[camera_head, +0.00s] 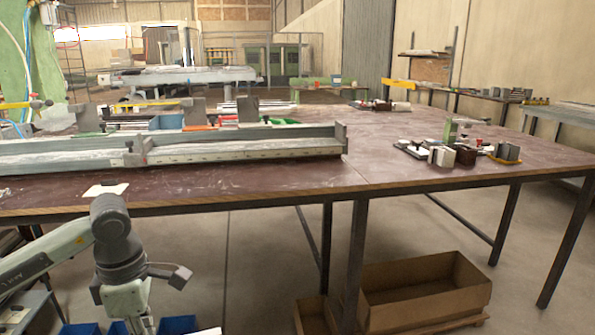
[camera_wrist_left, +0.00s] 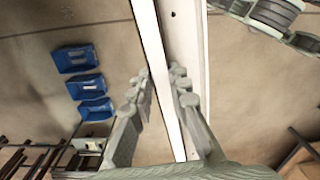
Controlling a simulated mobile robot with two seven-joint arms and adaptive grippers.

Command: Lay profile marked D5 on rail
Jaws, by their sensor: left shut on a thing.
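In the left wrist view a long pale profile (camera_wrist_left: 152,45) runs from the top edge down between the fingers of my left gripper (camera_wrist_left: 161,78). The gripper is shut on it, one finger on each side, with bare floor beyond. A dark hole shows in the profile's wider face near the top. No D5 mark is readable, and the profile's ends are out of view. In the head view a long grey rail (camera_head: 245,153) lies along the table, with an upright end plate at its right. My right gripper is not in view.
The brown table (camera_head: 260,182) has a bare strip before the rail. A white paper (camera_head: 105,190) lies near its front edge. Small blocks and clamps (camera_head: 455,154) stand on the right. Blue bins (camera_wrist_left: 77,59) and an open brown box (camera_head: 425,285) are below the table.

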